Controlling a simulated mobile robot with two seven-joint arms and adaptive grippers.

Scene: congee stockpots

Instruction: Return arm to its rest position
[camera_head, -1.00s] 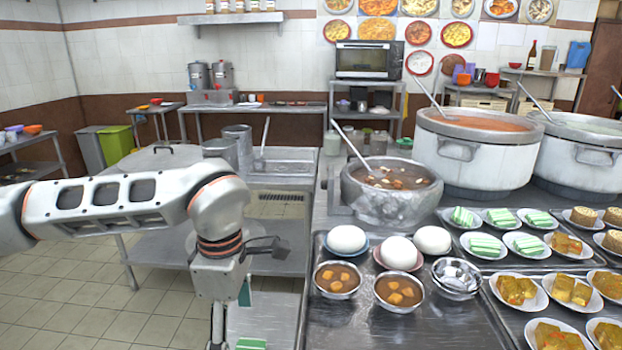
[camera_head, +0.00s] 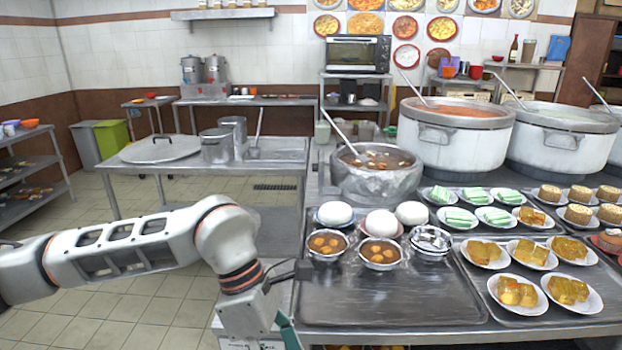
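My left arm (camera_head: 130,245) comes in from the left, low across the picture, with its white wrist bent down. My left gripper (camera_head: 270,332) hangs at the bottom edge, just left of the front metal tray's (camera_head: 400,310) near left corner. Only its upper part and a dark green piece show. Its fingertips are cut off by the frame, so I cannot tell whether it is open or shut or holds anything. My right gripper is not in view.
The front tray holds bowls of soup (camera_head: 327,245), white eggs (camera_head: 381,223) and stacked metal bowls (camera_head: 430,240). Plates of cakes (camera_head: 515,291) fill the tray to the right. Large pots (camera_head: 452,140) stand behind. The floor (camera_head: 110,315) at left is clear.

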